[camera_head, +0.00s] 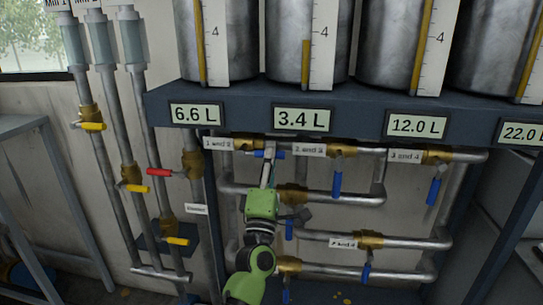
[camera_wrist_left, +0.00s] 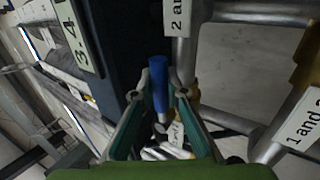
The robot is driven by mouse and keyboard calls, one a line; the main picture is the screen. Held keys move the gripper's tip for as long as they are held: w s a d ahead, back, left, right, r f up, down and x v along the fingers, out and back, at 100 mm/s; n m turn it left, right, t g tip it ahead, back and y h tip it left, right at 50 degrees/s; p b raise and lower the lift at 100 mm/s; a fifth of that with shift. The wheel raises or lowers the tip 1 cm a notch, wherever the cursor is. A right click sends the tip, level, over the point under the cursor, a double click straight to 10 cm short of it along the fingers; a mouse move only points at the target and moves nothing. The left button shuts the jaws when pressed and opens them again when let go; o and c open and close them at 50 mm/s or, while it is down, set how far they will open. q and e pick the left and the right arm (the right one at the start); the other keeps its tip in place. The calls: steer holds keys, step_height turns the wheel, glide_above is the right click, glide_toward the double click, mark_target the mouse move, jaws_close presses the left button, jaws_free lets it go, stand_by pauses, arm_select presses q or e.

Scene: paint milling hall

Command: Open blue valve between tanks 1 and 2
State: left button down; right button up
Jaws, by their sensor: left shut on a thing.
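The blue valve handle (camera_head: 263,154) by the "1 and 2" label (camera_head: 218,143) lies roughly level, along its pipe, just under the shelf edge. Its brass body (camera_head: 248,144) shows to the left of the handle. My left gripper (camera_head: 268,160) reaches up from below and covers part of the handle. In the left wrist view the blue handle (camera_wrist_left: 158,88) stands between the two fingers of my left gripper (camera_wrist_left: 160,92), which is shut on it. The handle's joint with the valve is hidden there. My right gripper is not in view.
Other blue handles hang down at "2 and 3" (camera_head: 337,184) and "3 and 4" (camera_head: 433,191), with more on the lower pipes. Yellow handles (camera_head: 93,126) and a red handle (camera_head: 159,172) sit on the left pipes. The shelf (camera_head: 355,123) with tanks is just above my gripper.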

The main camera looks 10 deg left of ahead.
arm_select(q)
steer(key=shift+r, duration=0.15)
steer(key=c, duration=2)
jaws_free()
steer(key=v, duration=1.2)
